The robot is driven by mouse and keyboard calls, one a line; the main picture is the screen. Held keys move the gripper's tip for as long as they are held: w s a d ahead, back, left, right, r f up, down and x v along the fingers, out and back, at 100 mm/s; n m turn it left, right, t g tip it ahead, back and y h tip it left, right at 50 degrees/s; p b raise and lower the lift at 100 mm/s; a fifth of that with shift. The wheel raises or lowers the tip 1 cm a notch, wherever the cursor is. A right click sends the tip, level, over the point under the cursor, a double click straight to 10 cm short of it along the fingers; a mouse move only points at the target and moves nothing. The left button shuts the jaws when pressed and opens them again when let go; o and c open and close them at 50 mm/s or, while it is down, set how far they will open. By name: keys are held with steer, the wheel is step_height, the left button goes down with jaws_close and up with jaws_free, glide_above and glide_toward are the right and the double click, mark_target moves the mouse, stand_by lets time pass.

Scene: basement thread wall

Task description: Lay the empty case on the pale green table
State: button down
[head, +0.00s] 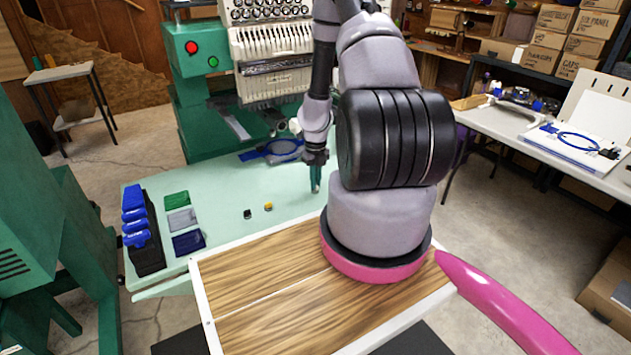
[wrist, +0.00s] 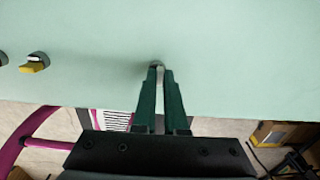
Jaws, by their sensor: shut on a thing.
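The pale green table (head: 230,185) lies in front of the sewing machine, and its bare top also fills the upper wrist view (wrist: 230,60). My gripper (head: 315,188) points down over the table's right part, close to its surface. In the wrist view my gripper's green fingers (wrist: 157,72) are closed together on a small silvery metal piece, the case (wrist: 157,64), at their tips. Most of it is hidden between the fingers. A dark shadow lies around it; I cannot tell whether it touches the table.
A small dark piece (head: 248,213) and a yellow-topped piece (head: 268,207) sit on the table left of my gripper. Fabric swatches (head: 182,220) and a black rack of blue spools (head: 146,240) are farther left. A blue hoop (head: 272,151) lies behind. Table around the fingertips is clear.

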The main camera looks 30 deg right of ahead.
steer(key=shift+f, duration=0.15)
steer(key=c, duration=1)
jaws_free()
steer(key=shift+o, duration=0.2)
